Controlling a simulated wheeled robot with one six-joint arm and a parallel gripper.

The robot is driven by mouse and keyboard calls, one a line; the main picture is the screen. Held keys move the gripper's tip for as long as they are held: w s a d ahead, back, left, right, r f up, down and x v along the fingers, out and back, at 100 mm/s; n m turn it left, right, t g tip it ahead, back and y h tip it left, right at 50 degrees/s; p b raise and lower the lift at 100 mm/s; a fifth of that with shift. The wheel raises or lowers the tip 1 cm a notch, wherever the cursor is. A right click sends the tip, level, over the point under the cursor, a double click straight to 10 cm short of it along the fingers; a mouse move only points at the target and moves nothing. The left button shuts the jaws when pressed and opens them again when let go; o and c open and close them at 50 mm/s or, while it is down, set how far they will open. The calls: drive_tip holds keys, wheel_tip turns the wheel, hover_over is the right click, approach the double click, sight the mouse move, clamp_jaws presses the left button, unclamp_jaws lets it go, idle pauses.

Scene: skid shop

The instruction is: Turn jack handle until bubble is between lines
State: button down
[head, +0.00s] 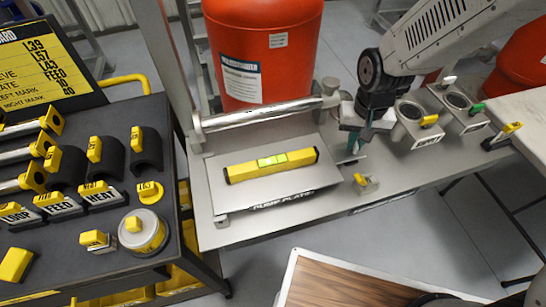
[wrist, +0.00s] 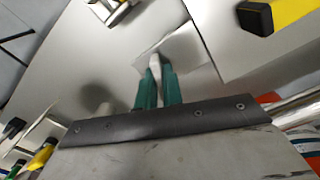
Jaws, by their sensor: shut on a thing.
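A yellow spirit level (head: 245,170) with black end caps lies on the pump plate (head: 225,198). Its green vial (head: 273,160) is near the middle; the bubble's place between the lines is too small to tell. One end of the level (wrist: 285,14) shows in the wrist view. My gripper (head: 355,143) is beside the plate's right end. In the wrist view its green fingers (wrist: 156,88) are shut on a small pale grey piece, likely the jack handle (wrist: 155,62). The rest of the jack is hidden.
A steel roller (head: 258,115) and red drum (head: 263,45) stand behind the plate. A small yellow-tagged fitting (head: 363,182) is just in front of my gripper. Tagged cup holders (head: 412,122) are to its right. A dark tool cart (head: 85,220) stands left.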

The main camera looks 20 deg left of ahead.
drive_tip(key=shift+m, duration=0.3)
drive_tip(key=m, duration=0.3)
idle(0.3)
drive_tip(key=shift+m, duration=0.5)
drive_tip(key=c, duration=1.5)
unclamp_jaws()
drive_tip(key=shift+c, duration=0.2)
drive_tip(key=shift+r, duration=3.5)
